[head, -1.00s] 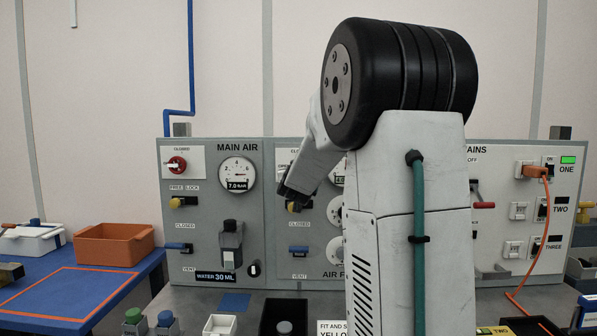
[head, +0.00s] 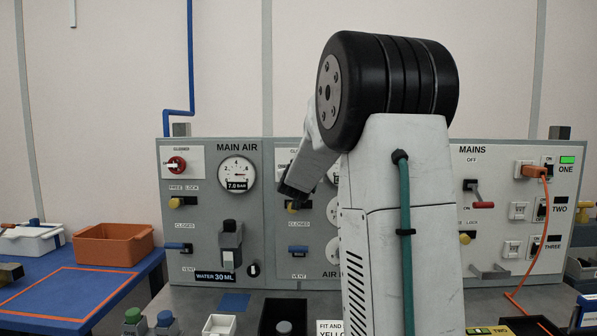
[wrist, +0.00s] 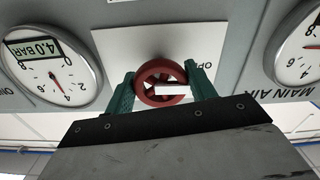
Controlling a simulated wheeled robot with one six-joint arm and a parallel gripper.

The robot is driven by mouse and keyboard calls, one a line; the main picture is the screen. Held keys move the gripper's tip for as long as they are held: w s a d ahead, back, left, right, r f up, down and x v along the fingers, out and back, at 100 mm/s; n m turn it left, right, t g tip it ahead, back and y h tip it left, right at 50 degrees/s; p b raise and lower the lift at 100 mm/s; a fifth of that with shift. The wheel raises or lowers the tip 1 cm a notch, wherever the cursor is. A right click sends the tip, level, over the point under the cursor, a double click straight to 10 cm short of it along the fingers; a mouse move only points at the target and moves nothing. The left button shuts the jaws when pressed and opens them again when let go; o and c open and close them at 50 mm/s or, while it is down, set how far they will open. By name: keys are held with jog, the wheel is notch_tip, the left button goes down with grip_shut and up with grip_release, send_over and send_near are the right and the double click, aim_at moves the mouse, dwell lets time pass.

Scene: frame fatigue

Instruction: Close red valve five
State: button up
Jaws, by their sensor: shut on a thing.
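In the wrist view, a red handwheel valve (wrist: 148,75) with a white bar across its face sits on a white plate (wrist: 148,46). The plate shows part of an upside-down OPEN label. My gripper (wrist: 162,88) has its green fingers on both sides of the wheel, shut on it. In the head view, my gripper (head: 293,187) is at the second panel, and my arm hides this valve. No number five is legible on it. Another red valve (head: 176,165) stands on the MAIN AIR panel, under a CLOSED label.
A 4.0 BAR gauge (wrist: 50,66) and the MAIN AIR gauge (wrist: 300,46) flank the valve closely. Yellow (head: 176,202) and blue (head: 178,247) handles project from the panel. An orange cable (head: 546,215) hangs at right. An orange bin (head: 113,245) stands on the blue table.

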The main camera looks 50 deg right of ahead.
jog(key=m, duration=0.8)
jog(key=shift+w+r+m, duration=0.1)
jog(key=shift+m, duration=0.2)
jog(key=m, duration=0.4)
jog(key=shift+m, duration=0.3)
jog(key=m, duration=0.4)
jog(key=shift+r, duration=0.15)
jog(key=shift+m, duration=0.3)
jog(key=o, duration=1)
